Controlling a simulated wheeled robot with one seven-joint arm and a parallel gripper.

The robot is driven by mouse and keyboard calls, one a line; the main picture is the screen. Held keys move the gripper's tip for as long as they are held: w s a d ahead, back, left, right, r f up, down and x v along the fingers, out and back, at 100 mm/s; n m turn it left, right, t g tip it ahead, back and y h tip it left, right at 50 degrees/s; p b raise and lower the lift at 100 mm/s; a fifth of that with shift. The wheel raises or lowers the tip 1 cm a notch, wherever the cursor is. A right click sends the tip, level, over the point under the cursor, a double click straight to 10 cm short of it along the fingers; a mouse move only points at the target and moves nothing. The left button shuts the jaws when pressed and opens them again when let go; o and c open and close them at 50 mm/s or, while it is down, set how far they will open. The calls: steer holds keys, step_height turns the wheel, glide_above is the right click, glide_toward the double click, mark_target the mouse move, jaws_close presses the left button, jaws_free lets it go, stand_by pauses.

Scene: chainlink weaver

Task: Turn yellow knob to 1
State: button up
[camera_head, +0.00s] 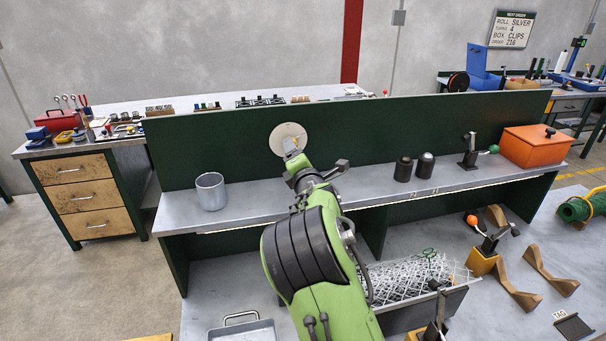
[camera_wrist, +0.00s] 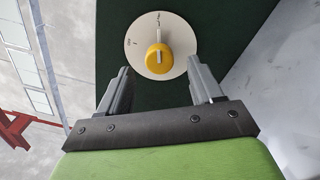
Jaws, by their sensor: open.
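The yellow knob (camera_wrist: 158,60) sits in the middle of a round white dial plate (camera_wrist: 134,61) on a dark green panel. The knob's pale pointer bar stands about upright in the wrist view; the small markings on the dial are hard to read. In the head view the dial plate (camera_head: 287,131) shows on the back panel, and my arm hides part of it. My gripper (camera_wrist: 156,75) is open and empty. In the wrist view its two fingers stand apart, below the knob to the left and right, not touching it.
A grey metal cup (camera_head: 211,192) stands on the shelf left of my arm. Two dark cylinders (camera_head: 403,169), a green-knobbed lever (camera_head: 490,150) and an orange box (camera_head: 536,147) stand on the right. A wire mesh roll (camera_head: 410,282) lies below. The panel around the dial is clear.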

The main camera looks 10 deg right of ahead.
steer(key=s+b, duration=0.1)
steer(key=s, duration=1.1)
steer(key=shift+f+b, duration=0.25)
steer(key=shift+b, duration=0.15)
